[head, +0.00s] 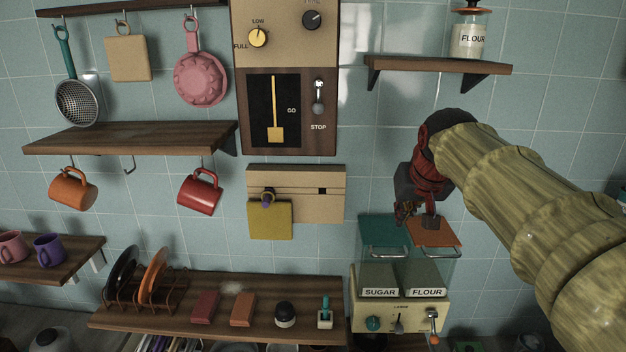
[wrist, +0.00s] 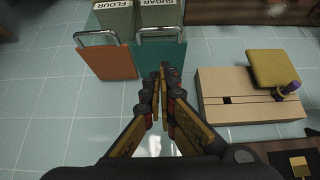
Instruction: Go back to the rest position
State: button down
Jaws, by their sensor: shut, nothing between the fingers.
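My gripper (head: 404,212) is in front of the tiled wall, by the tops of the sugar and flour bins. In the wrist view its fingers (wrist: 162,75) are together with nothing between them. The sugar bin's teal flap (head: 382,232) and the flour bin's orange flap (head: 436,232) each have a metal handle. The gripper overlaps the flaps in the head view; I cannot tell whether it touches them. The wrist view shows the scene upside down, with the orange flap (wrist: 107,60) and teal flap (wrist: 160,58) beyond the fingertips.
A wall box (head: 322,207) with a yellow plate and purple knob is left of my gripper. A shelf (head: 440,66) with a flour jar (head: 468,36) is above. A lower shelf (head: 262,322) holds plates and small items. Mugs (head: 201,192) hang at the left.

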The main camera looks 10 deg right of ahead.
jog(key=s+a+f+n+b, duration=0.1)
jog(key=s+a+f+b, duration=0.4)
jog(key=s+f, duration=0.3)
jog(key=s+a+f+n+y+b, duration=0.1)
jog(key=s+a+f+b, duration=0.4)
jog(key=f, duration=1.1)
jog(key=s+a+f+n+g+y+b, duration=0.1)
jog(key=s+a+f+b, duration=0.4)
jog(key=s+f+b, duration=0.5)
notch_tip(320, 180, down, 3)
jog(key=shift+s+f, duration=0.1)
jog(key=shift+s, duration=0.4)
